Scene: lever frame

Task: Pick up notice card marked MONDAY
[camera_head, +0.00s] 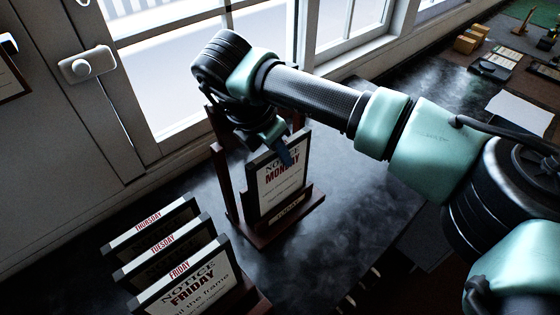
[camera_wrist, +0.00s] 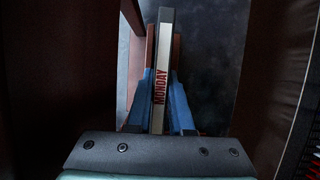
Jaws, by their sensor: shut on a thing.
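The notice card marked MONDAY (camera_head: 283,188) is a white panel with a dark border and red lettering. It stands nearly upright in the dark reddish wooden frame (camera_head: 227,190), its lower edge at the base behind a small labelled front piece. My gripper (camera_head: 285,153) is at the card's top edge, pointing down. In the wrist view, the blue fingers of my gripper (camera_wrist: 162,84) are shut on the card, one on each side. The card's top edge, marked MONDAY (camera_wrist: 161,60), runs between them. The card's lower edge is hard to make out.
Cards marked THURSDAY (camera_head: 148,222), TUESDAY (camera_head: 164,245) and FRIDAY (camera_head: 196,288) stand in a row at front left. A window (camera_head: 165,70) is close behind the wooden frame. The dark counter (camera_head: 355,225) is clear right of the frame. Small boxes (camera_head: 468,40) lie at far right.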

